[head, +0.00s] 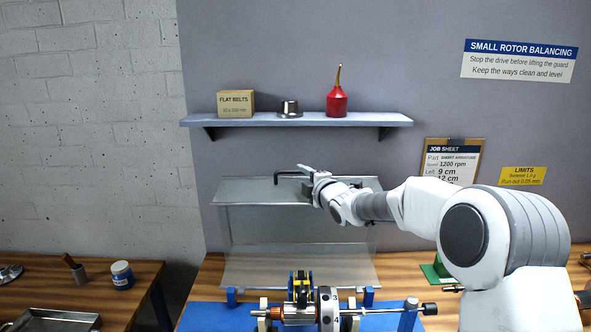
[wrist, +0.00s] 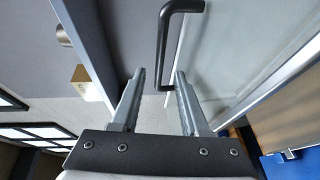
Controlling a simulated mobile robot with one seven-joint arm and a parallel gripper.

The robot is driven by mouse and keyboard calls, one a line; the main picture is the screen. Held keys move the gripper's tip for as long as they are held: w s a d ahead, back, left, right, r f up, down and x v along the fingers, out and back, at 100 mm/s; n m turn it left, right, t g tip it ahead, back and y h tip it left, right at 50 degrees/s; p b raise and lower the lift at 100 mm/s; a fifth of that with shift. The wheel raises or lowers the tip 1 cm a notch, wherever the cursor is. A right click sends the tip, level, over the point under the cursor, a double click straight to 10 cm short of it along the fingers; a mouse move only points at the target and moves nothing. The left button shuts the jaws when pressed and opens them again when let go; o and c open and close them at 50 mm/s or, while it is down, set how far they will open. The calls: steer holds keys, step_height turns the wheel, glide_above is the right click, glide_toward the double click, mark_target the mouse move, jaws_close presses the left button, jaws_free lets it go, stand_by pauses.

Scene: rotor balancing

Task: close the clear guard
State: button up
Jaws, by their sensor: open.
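The clear guard (head: 300,235) stands raised behind the balancing machine (head: 325,310), its upper panel tilted up under the shelf. A black bar handle (head: 285,174) is on the guard's upper panel. My gripper (head: 306,178) is at the handle's right end in the head view. In the wrist view my gripper (wrist: 160,73) is open and its two fingers point at the handle (wrist: 163,45), which lies just past and partly between the tips. I cannot tell whether a finger touches it. The guard's clear panel (wrist: 225,50) fills the right of the wrist view.
A shelf (head: 300,120) above the guard bears a flat belts box (head: 236,104), a metal cup (head: 289,109) and a red oil can (head: 337,100). A rotor (head: 298,313) sits on the blue machine in front of the guard. A side bench (head: 100,285) is at left.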

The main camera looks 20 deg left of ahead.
mark_target(297, 173)
steer(key=shift+p+x, duration=0.75)
steer(key=shift+x, duration=1.9)
jaws_close()
